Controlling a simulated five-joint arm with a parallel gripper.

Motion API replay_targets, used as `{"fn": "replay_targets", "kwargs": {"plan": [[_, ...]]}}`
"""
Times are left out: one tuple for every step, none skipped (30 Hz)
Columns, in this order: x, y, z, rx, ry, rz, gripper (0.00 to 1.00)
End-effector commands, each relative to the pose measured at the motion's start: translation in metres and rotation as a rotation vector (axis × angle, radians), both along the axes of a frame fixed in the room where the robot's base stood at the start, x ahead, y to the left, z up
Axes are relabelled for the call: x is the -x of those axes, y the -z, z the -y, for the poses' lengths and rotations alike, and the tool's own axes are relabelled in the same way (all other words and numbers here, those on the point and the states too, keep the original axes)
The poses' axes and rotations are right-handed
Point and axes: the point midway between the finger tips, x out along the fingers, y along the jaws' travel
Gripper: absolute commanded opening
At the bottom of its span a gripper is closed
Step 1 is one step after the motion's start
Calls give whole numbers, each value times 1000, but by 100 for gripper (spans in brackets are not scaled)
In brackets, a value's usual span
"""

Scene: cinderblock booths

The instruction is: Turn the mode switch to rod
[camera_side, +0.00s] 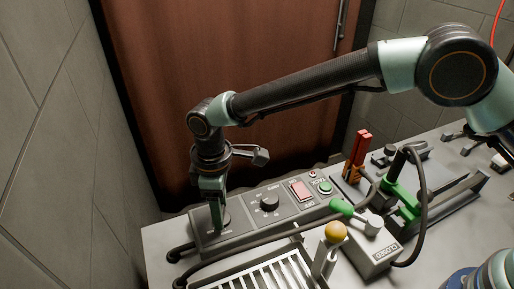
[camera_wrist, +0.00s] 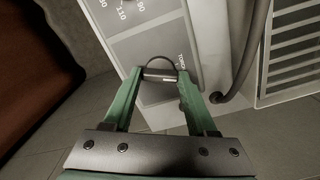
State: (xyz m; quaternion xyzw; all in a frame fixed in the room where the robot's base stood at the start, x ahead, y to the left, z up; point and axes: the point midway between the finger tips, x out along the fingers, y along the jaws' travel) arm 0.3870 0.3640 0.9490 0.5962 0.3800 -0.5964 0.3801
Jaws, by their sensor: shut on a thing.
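The mode switch (camera_wrist: 160,74) is a small dark knob with a pale mark, at the end of the grey control panel (camera_wrist: 135,45) in the wrist view. My gripper (camera_wrist: 165,82) is shut on it, with one green finger on each side. Part of a printed word, perhaps TORCH, shows just right of the knob; no rod label is readable. In the side view my gripper (camera_side: 217,226) points down at the left end of the panel (camera_side: 242,222), and its fingers mostly hide the switch.
A slatted grate (camera_side: 262,281), a yellow ball knob (camera_side: 336,232) and a black cable (camera_side: 250,240) lie in front. A block wall (camera_side: 60,150) stands at left.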

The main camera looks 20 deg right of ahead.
Motion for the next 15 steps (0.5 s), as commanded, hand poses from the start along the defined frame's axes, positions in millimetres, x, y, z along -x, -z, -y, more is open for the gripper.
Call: {"fn": "replay_targets", "kwargs": {"plan": [[0,-1,0,1,42,0,2],[0,-1,0,1,71,0,2],[0,-1,0,1,109,0,2],[0,-1,0,1,137,0,2],[0,-1,0,1,165,0,2],[0,-1,0,1,202,0,2],[0,-1,0,1,229,0,2],[0,-2,0,1,255,0,2],[0,-2,0,1,290,0,2],[0,-2,0,1,315,0,2],[0,-2,0,1,340,0,2],[0,-2,0,1,371,0,2],[0,-2,0,1,393,0,2],[0,-2,0,1,414,0,2],[0,-2,0,1,441,0,2]]}}
